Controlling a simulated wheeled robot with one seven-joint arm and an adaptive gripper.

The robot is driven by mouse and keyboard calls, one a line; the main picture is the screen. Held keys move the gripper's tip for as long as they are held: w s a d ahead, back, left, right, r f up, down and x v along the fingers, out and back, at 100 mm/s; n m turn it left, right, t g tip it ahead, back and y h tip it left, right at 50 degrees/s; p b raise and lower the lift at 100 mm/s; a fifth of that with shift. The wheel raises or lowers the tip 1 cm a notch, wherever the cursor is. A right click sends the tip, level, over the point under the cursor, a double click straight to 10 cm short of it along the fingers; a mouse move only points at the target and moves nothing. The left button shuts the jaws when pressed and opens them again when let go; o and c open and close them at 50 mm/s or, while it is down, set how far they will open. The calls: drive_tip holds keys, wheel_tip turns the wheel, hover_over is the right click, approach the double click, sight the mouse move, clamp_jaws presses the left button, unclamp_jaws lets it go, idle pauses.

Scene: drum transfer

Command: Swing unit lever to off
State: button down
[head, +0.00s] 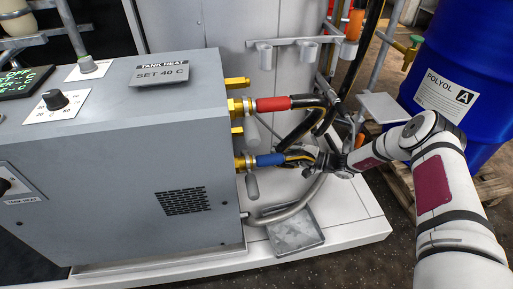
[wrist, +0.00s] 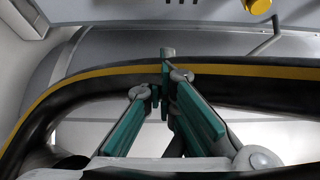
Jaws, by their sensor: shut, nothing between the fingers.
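The grey unit (head: 130,160) stands at left in the head view. Two brass valves come out of its right side, the upper one (head: 236,106) with a red hose coupling (head: 273,104) and the lower one (head: 241,162) with a blue coupling (head: 270,160). A grey lever (head: 252,187) hangs down at the lower valve, and another grey lever (head: 252,131) at the upper one. I cannot tell which is the unit lever. My gripper (head: 312,161) is right of the blue coupling, by the hoses. In the wrist view its teal-padded fingers (wrist: 166,78) are shut and empty.
A black hose with a yellow stripe (wrist: 80,90) crosses the wrist view right at my fingers. A grey tray (head: 296,232) lies on the white base below. A blue drum (head: 455,75) stands at right on a pallet. A hose rack (head: 300,42) is behind.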

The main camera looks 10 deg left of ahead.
drive_tip(key=b+x, duration=0.3)
drive_tip(key=x, duration=0.7)
drive_tip(key=shift+s+d+f, duration=0.1)
drive_tip(key=shift+s, duration=0.9)
drive_tip(key=shift+s+d, duration=0.15)
drive_tip(key=shift+s, duration=0.85)
